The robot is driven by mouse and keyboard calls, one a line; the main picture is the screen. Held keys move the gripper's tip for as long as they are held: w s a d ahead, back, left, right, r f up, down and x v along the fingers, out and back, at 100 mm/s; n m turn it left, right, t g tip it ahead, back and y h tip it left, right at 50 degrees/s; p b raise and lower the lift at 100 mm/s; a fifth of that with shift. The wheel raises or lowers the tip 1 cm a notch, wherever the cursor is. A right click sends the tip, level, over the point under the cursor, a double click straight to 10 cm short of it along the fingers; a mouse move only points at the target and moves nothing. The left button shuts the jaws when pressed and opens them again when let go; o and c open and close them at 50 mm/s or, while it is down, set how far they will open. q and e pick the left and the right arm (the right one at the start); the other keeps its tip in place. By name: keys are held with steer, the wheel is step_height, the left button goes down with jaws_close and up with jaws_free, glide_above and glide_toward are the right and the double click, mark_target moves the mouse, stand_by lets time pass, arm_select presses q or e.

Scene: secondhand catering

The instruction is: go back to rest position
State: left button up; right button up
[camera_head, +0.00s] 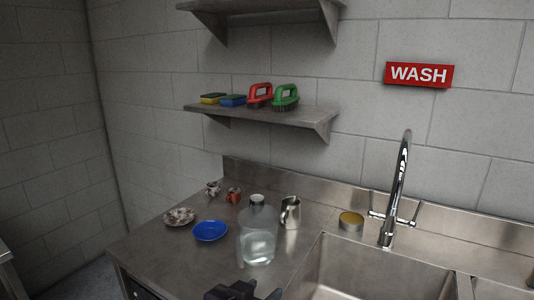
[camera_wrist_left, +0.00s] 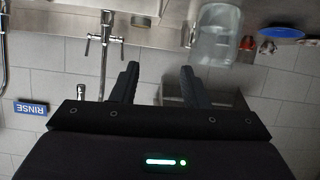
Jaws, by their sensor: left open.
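My left gripper (camera_head: 250,291) shows at the bottom edge of the head view, in front of the counter's near side. In the left wrist view its two black fingers (camera_wrist_left: 158,78) are spread apart with nothing between them. The gripper is apart from the clear jug (camera_head: 258,236), which stands on the steel counter (camera_head: 180,255). The jug also shows in the left wrist view (camera_wrist_left: 217,35), where the scene appears upside down. My right gripper is in neither view.
Near the jug are a blue plate (camera_head: 210,231), a patterned plate (camera_head: 179,217), two small cups and a steel pitcher (camera_head: 291,213). A yellow-topped tin (camera_head: 351,221) stands beside the tall tap (camera_head: 395,195) behind the sink (camera_head: 365,270). A shelf (camera_head: 265,115) holds sponges and brushes.

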arm_select(q)
steer(key=s+a+f+n+g+y, duration=0.3)
steer(key=s+a+f+g+y, duration=0.4)
steer(key=s+a+f, duration=1.05)
step_height(320, 180, down, 32)
steer(key=s+g, duration=0.3)
steer(key=s+a+f, duration=0.2)
steer(key=s+f, duration=0.6)
steer(key=s, duration=0.1)
steer(key=s+a+f+g, duration=0.1)
steer(key=s+a+f, duration=0.1)
steer(key=s+f, duration=0.7)
steer(key=shift+s+m+h, duration=0.2)
steer(key=shift+m+h, duration=0.1)
steer(key=shift+f, duration=0.1)
steer(key=shift+c, duration=0.3)
